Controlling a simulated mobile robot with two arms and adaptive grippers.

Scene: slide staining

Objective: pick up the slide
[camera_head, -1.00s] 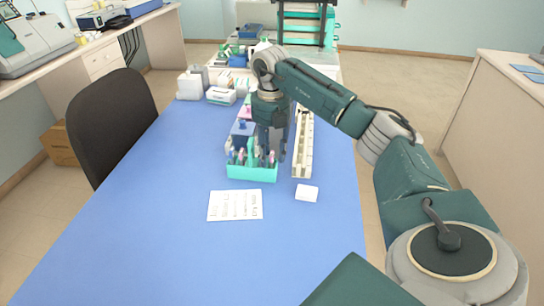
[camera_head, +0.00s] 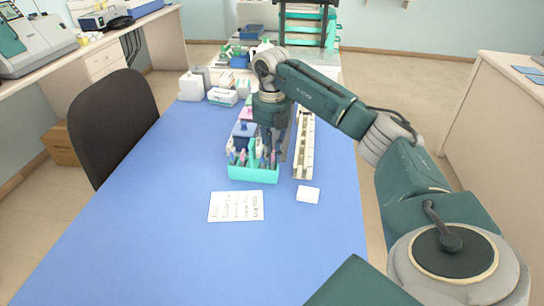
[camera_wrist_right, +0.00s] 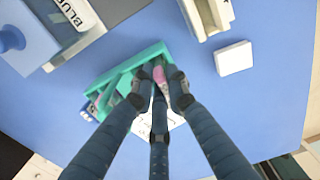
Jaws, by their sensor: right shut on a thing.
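My right gripper (camera_head: 272,150) reaches down over the teal caddy (camera_head: 253,174) on the blue table. In the wrist view its fingers (camera_wrist_right: 160,90) are closed around a small pink-ended piece (camera_wrist_right: 160,76), which I take to be the slide. Most of it is hidden by the fingers, and it is still inside the caddy (camera_wrist_right: 137,62). Several other items with pale and coloured tops stand in the caddy beside it. My left gripper is out of view.
A long cream rack (camera_head: 304,150) stands right of the caddy, and a small white box (camera_head: 308,195) lies in front of it. A printed sheet (camera_head: 236,206) lies nearer. A blue-capped bottle (camera_head: 243,131) is behind the caddy. The table's left and front (camera_head: 150,240) are clear.

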